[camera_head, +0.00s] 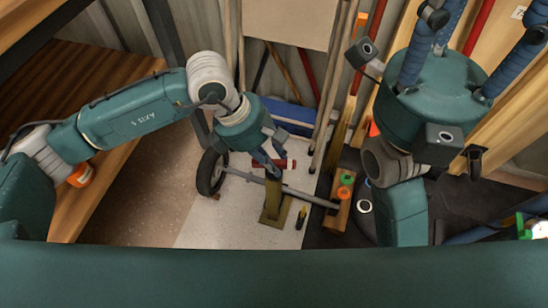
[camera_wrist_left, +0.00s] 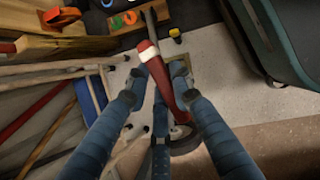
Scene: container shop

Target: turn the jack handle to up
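The red jack handle with a white band (camera_wrist_left: 148,55) lies between the fingers of my left gripper (camera_wrist_left: 160,88) in the left wrist view. In the head view the handle (camera_head: 284,164) shows as a short red bar beside my left gripper (camera_head: 268,160), above an olive jack (camera_head: 273,203). The left fingers are spread on both sides of the handle; I cannot tell whether any finger touches it. My right gripper (camera_head: 482,25) is raised close to the head camera, its blue fingers wide apart and empty.
A black wheel (camera_head: 211,172) and grey axle bar (camera_head: 305,196) are beside the jack. A wooden block holding green and orange items (camera_head: 340,205) stands to the right. Long poles (camera_head: 330,90) lean at the back. A wooden shelf (camera_head: 90,90) is at left.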

